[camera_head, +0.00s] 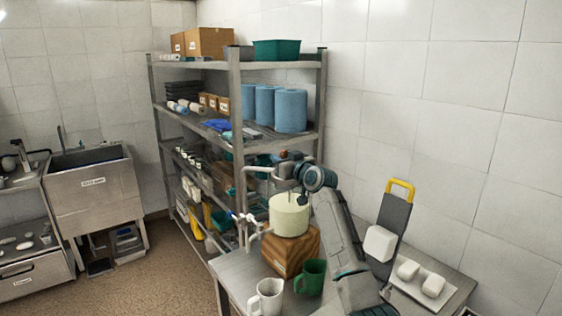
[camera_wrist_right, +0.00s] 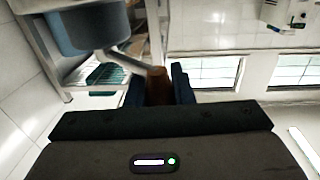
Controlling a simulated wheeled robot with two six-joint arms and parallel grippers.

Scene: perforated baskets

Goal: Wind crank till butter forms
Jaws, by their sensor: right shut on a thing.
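The churn is a cream-coloured drum (camera_head: 289,213) on a wooden block (camera_head: 291,250) on the metal table. A grey metal crank (camera_head: 258,171) stands above it. My right gripper (camera_head: 288,163) is at the top of the crank, above the drum. In the right wrist view, its two dark fingers are shut on the brown crank handle (camera_wrist_right: 157,84), with the metal crank rod (camera_wrist_right: 124,61) running off to the upper left. The inside of the drum is hidden, so I cannot tell whether it holds butter. My left gripper is not in view.
A white mug (camera_head: 267,298) and a green mug (camera_head: 311,277) stand at the table's front. At the right are a tray with white blocks (camera_head: 425,284) and a grey board with a yellow handle (camera_head: 400,190). A loaded metal shelf (camera_head: 238,130) stands close behind.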

